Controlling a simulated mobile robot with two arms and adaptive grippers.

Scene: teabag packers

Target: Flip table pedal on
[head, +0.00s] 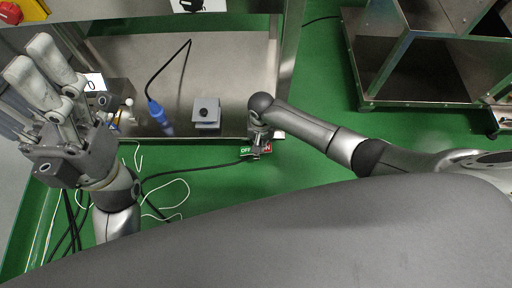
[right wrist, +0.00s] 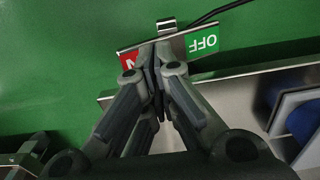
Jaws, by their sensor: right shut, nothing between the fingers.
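The table pedal (head: 246,151) is a small plate on the green floor in front of the steel table. It has a green OFF label on its left and a red ON label on its right in the head view. In the right wrist view the pedal (right wrist: 178,43) shows the OFF label clearly, and the ON label is partly hidden by my fingers. My right gripper (head: 258,146) is shut and empty, its fingertips (right wrist: 156,52) at the plate between the labels, nearer ON. Whether they touch it I cannot tell. My left gripper (head: 30,56) is open and empty, far left.
The steel table (head: 205,60) holds a blue cylindrical tool (head: 158,113) on a black cable and a grey block (head: 207,113). A black cable (head: 205,170) runs along the floor to the pedal. A metal rack (head: 415,75) stands at the right.

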